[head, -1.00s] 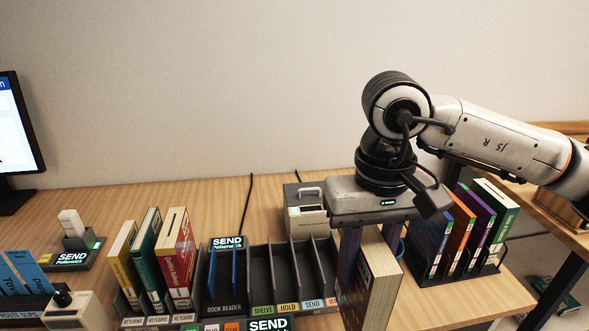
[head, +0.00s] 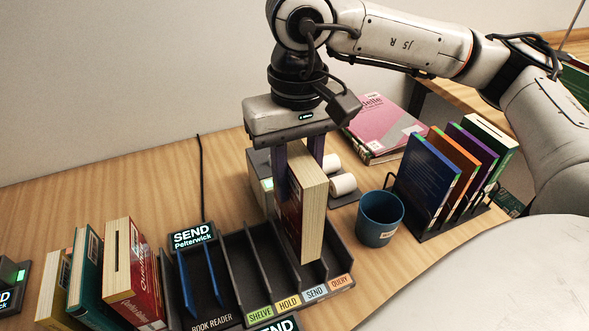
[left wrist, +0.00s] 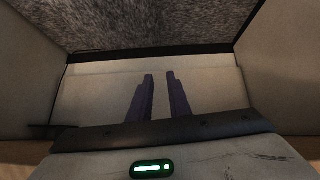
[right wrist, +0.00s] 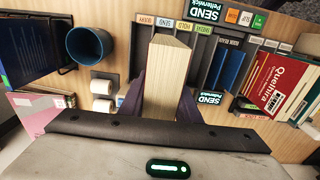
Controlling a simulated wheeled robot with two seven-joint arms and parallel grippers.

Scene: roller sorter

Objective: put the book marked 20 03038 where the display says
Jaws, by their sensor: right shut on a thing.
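My right gripper (head: 300,150) is shut on a thick book (head: 313,212) with a dark red cover and cream pages, held upright. Its mark is not readable. It stands out in the right wrist view (right wrist: 166,85). The book's lower end is over or in the right part of the slotted sorter (head: 225,250), near the SEND label (head: 315,291); I cannot tell whether it touches the bottom. The display (head: 193,237) reads SEND Pelterwick. My left gripper (left wrist: 160,75) shows only in its wrist view, with a narrow empty gap between its fingers.
Red, teal and yellow books stand left of the sorter; the red one (head: 131,270) is nearest it. A blue cup (head: 380,218) stands to the right, before a rack of several books (head: 427,175). A pink book (head: 385,130) lies behind. A grey device with white rolls (head: 343,184) is behind the sorter.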

